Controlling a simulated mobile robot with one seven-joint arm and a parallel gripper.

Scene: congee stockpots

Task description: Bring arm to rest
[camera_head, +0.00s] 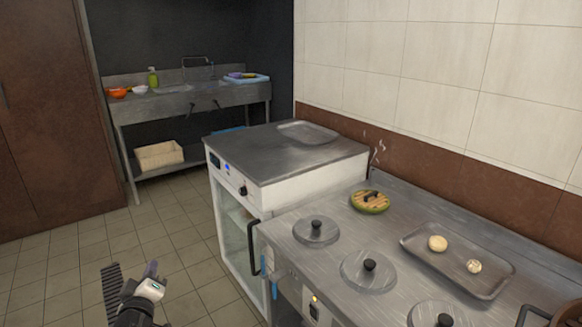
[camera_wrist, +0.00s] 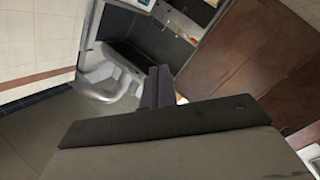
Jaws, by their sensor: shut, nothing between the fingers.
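My gripper (camera_head: 150,270) shows at the bottom left of the head view, over the tiled floor and left of the white oven unit and the stove. Only the end of my arm is in that view. In the wrist view the fingers (camera_wrist: 156,88) are together, with nothing held between them. The wrist view is tilted and looks past the fingers toward the sink area and brown doors.
The stove counter (camera_head: 330,260) carries several lidded pots, a round green-rimmed trivet (camera_head: 370,201) and a tray (camera_head: 480,282) with two pale pieces. The oven unit (camera_head: 285,150) stands behind it. A sink table (camera_head: 190,98) is at the back. The floor (camera_head: 140,235) around my gripper is clear.

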